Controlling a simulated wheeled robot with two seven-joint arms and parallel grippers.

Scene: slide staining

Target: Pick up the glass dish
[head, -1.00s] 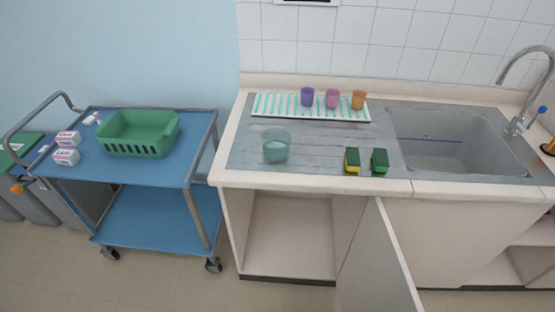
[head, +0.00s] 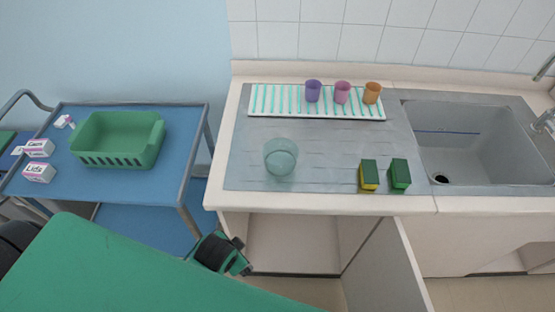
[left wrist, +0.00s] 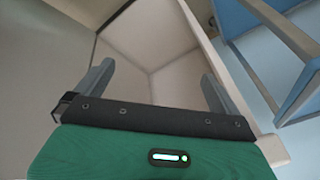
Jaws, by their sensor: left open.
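The glass dish (head: 281,157) is a clear, bluish round vessel. It stands upright on the metal draining surface of the counter, left of the two sponges. My left gripper (head: 240,262) is low in front of the counter, below and left of the dish and apart from it. In the left wrist view my left gripper (left wrist: 155,80) has its two fingers wide apart with nothing between them, facing the open cabinet. The dish does not show in the left wrist view. My right gripper is not in view.
A striped rack (head: 290,108) with purple, pink and orange cups stands behind the dish. Yellow-green (head: 368,175) and green (head: 399,176) sponges lie right, before the sink (head: 480,150). A blue cart (head: 185,150) holds a green basket (head: 120,140). The cabinet door (head: 378,265) stands open.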

